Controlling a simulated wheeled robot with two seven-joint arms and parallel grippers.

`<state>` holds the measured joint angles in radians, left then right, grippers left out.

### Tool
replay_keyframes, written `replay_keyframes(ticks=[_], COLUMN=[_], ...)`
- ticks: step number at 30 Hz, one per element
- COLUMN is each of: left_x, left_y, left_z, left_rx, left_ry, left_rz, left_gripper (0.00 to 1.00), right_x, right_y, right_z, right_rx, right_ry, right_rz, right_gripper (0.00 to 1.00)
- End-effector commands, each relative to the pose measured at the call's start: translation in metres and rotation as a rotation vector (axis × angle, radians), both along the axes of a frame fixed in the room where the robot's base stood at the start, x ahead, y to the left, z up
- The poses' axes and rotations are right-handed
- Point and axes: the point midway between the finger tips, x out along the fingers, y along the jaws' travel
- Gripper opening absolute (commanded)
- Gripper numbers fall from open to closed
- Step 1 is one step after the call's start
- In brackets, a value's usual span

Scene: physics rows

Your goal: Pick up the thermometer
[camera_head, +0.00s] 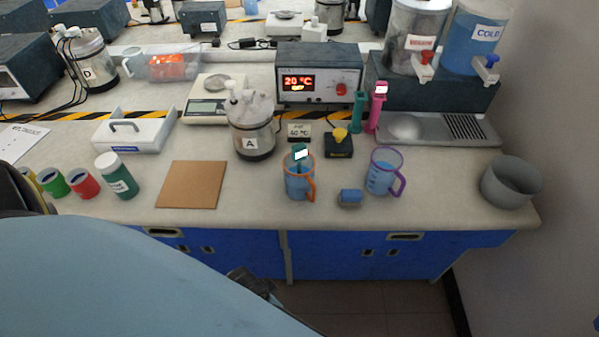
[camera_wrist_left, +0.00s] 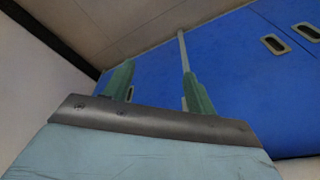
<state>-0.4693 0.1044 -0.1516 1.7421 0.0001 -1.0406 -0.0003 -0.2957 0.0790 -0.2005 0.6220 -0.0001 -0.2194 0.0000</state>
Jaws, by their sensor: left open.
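A teal handheld device with a white display, which looks like a thermometer (camera_head: 300,153), stands in a jug with an orange handle (camera_head: 299,183) holding blue liquid. A similar pink device with a white display (camera_head: 377,105) stands upright near the dispensers, beside a teal upright piece (camera_head: 358,111). I cannot tell for sure which is meant. My left gripper shows in the left wrist view (camera_wrist_left: 158,76). Its green fingers are apart and empty, facing the blue cabinet fronts below the bench. In the head view my left arm covers the lower left. My right gripper is not in view.
Blue cabinets (camera_head: 345,255) are below.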

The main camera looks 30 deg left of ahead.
Motion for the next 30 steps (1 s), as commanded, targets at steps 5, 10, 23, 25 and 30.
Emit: replay_keyframes(ticks=[5,10,23,25,30], left_x=[0.015,0.022,0.081,0.093,0.13], left_y=[-0.002,-0.005,-0.053,-0.059,-0.068], left_z=[0.07,0.122,0.213,0.218,0.23], left_rx=[-0.004,-0.012,-0.038,-0.028,0.023], left_ry=[-0.035,-0.06,-0.138,-0.142,-0.137], left_rz=[0.0,-0.026,-0.545,-0.655,-0.967], left_gripper=[0.56,0.56,0.56,0.56,0.56], right_x=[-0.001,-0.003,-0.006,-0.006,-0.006], right_y=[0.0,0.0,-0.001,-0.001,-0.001], right_z=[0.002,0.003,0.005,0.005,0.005], right_rx=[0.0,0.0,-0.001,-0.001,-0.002], right_ry=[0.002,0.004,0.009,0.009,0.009], right_rz=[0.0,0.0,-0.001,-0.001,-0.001], right_gripper=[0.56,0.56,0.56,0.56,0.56])
